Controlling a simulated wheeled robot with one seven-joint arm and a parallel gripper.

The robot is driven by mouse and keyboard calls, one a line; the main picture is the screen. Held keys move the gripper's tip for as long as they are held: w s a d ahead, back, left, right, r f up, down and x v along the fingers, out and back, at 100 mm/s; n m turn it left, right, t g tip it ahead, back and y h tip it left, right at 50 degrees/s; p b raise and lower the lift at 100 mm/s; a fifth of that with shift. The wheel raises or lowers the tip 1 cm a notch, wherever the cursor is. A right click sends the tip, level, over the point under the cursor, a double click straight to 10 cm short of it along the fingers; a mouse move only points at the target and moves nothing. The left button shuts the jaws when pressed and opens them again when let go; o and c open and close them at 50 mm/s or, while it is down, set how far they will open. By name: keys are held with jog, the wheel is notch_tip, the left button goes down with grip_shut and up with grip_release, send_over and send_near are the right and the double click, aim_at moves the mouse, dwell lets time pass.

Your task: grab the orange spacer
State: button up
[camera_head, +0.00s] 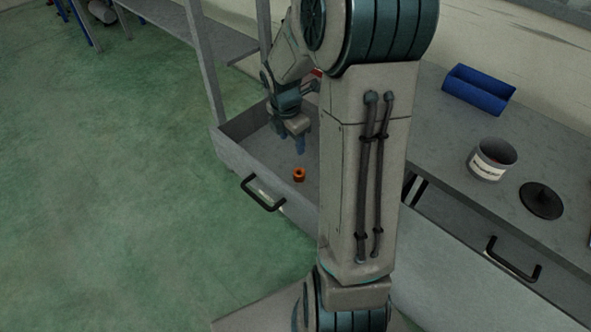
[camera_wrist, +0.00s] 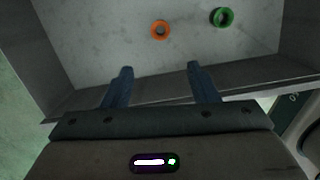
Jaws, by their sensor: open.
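The orange spacer (camera_head: 299,174) is a small ring lying on the floor of an open grey drawer (camera_head: 232,160). In the wrist view the orange spacer (camera_wrist: 160,30) lies beyond my fingertips, roughly centred between them, with its hole facing the camera. My gripper (camera_head: 298,142) is over the drawer, pointing down, behind the spacer in the head view. In the wrist view my gripper (camera_wrist: 160,68) has its two blue fingers spread apart with nothing between them. My arm hides the right part of the drawer in the head view.
A green ring (camera_wrist: 222,17) lies in the drawer right of the orange one. The drawer walls surround both. On the bench right of my arm are a blue bin (camera_head: 479,89), a can (camera_head: 491,159) and a black disc (camera_head: 541,200). Green floor is clear at left.

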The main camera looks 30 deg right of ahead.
jog(key=f+n, duration=0.1)
jog(key=f, duration=0.1)
send_over(299, 169)
jog(key=s+a, duration=0.1)
jog(key=a, duration=0.1)
notch_tip(299, 169, down, 8)
jog(key=shift+d+r+b, duration=0.1)
jog(key=shift+r+b, duration=0.15)
jog(key=shift+b, duration=0.05)
jog(key=shift+s+d+f, duration=0.1)
jog(key=shift+d+f, duration=0.05)
jog(key=shift+f, duration=0.8)
jog(key=shift+s+d+f, duration=0.1)
jog(key=shift+d+f, duration=0.1)
jog(key=shift+f, duration=0.7)
jog(key=shift+d+f, duration=0.15)
jog(key=shift+f, duration=0.8)
grip_shut()
jog(key=shift+r, duration=0.1)
